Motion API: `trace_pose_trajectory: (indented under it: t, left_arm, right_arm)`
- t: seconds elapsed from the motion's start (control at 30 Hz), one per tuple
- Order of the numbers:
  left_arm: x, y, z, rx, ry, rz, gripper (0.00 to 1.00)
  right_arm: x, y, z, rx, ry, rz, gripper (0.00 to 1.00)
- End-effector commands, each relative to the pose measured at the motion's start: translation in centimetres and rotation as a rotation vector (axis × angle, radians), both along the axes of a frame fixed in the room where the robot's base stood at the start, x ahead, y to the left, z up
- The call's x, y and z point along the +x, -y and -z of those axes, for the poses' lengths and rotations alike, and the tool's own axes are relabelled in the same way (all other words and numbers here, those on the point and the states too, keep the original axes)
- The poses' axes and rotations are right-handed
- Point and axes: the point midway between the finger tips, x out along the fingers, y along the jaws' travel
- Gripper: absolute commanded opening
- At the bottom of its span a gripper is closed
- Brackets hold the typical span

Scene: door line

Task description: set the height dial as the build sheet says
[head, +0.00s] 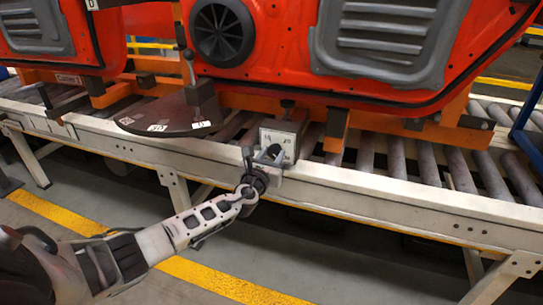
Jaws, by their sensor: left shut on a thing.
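My left gripper (263,157) reaches up from the lower left and is shut on a small grey knob at the front of this box. The fingers hide part of the knob, so its setting cannot be told. My right gripper is not in view. I cannot make out a build sheet.
A dark, rounded plate (172,114) with white number labels and an upright lever (190,67) is left of the box. Red door panels (270,40) stand on orange supports above the roller conveyor (400,195). The floor in front is clear, with a yellow line (215,280).

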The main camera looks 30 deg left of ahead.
Motion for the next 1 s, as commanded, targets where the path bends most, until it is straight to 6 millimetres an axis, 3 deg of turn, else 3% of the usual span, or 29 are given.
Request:
trace_pose_trajectory:
  t: [0.13,0.17,0.2,0.23,0.53,0.67,1.0]
  left_arm:
    - [0.0,0.0,0.1,0.003,-0.003,0.001,0.14]
    - [0.0,0.0,0.1,0.003,-0.003,0.001,0.42]
    - [0.0,0.0,0.1,0.003,-0.003,0.001,0.54]
    - [-0.1,0.0,0.1,0.003,-0.003,0.001,0.59]
    - [-0.1,0.0,0.0,0.001,-0.001,0.001,0.59]
    - [-1.2,0.3,-0.1,0.001,-0.002,0.002,0.59]
    - [-8.8,2.1,0.0,0.002,-0.007,0.003,0.59]
  right_arm:
    - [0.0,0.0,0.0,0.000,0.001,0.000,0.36]
    - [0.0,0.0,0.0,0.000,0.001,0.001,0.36]
    - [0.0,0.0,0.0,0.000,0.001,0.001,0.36]
    - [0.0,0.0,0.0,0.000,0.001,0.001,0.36]
    - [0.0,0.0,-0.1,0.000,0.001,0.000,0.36]
    - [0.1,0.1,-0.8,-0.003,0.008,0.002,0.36]
    - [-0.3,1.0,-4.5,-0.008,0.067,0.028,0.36]
